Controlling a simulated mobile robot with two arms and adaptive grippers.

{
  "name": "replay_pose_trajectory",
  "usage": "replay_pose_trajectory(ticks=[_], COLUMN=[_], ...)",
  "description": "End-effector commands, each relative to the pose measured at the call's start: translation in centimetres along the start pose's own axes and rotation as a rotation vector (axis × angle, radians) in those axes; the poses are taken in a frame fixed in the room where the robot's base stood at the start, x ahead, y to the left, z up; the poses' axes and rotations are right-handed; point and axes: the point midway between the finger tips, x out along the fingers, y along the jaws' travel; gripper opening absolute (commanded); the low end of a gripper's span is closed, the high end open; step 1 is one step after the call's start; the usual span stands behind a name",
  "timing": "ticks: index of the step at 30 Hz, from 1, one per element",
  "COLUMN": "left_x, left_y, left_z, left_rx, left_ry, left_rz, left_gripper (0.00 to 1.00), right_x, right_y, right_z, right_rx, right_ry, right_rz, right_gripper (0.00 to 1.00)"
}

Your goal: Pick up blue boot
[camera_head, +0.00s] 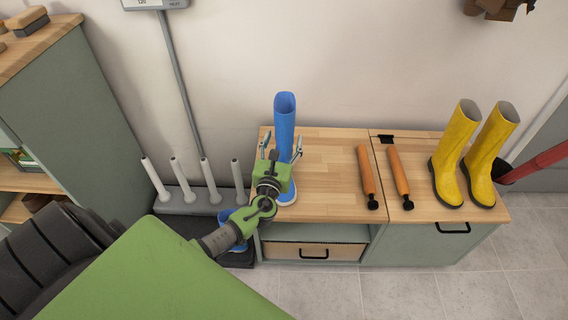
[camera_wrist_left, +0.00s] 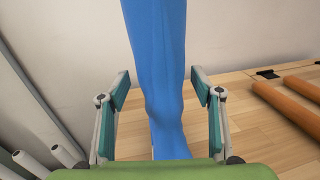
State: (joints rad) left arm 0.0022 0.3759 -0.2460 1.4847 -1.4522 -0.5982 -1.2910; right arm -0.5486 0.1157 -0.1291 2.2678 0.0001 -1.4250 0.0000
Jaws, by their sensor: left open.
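A blue boot (camera_head: 284,122) stands upright on the left end of the wooden bench top, near the wall. My left gripper (camera_head: 281,146) is at the boot, with one finger on either side of its lower shaft. In the left wrist view the boot (camera_wrist_left: 156,70) rises between the open fingers of the gripper (camera_wrist_left: 160,90), with a gap on both sides. The gripper partly hides the foot of the boot in the head view. A second blue boot (camera_head: 232,240) is low on the dark tray, partly hidden by my arm. My right gripper is not in view.
The wooden bench top (camera_head: 325,170) has free room right of the boot. Two orange-handled tools (camera_head: 366,172) and yellow boots (camera_head: 456,140) stand or lie farther right. A rack with several white pegs (camera_head: 208,180) is at the left, beside a green cabinet (camera_head: 75,110).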

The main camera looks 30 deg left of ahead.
Motion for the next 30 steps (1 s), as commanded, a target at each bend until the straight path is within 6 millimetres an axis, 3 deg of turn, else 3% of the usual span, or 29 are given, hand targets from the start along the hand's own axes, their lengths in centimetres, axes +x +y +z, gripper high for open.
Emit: replay_pose_trajectory(ticks=[7, 14, 26, 30], left_x=[0.22, 0.19, 0.23, 0.23], left_y=[-0.02, -0.02, -0.01, 0.00], left_z=[0.02, 0.01, 0.37, 0.96], left_rx=[-0.001, -0.001, -0.001, -0.002], left_ry=[0.000, 0.000, -0.002, -0.003], left_rz=[-0.001, -0.001, 0.000, 0.000], left_gripper=[0.60, 0.00, 0.00, 0.00], right_x=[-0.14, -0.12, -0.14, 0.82], right_y=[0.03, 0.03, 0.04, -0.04], right_z=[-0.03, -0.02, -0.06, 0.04], right_rx=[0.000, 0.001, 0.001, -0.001], right_ry=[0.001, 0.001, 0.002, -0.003], right_rz=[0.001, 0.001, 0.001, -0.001], right_gripper=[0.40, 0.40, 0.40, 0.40])
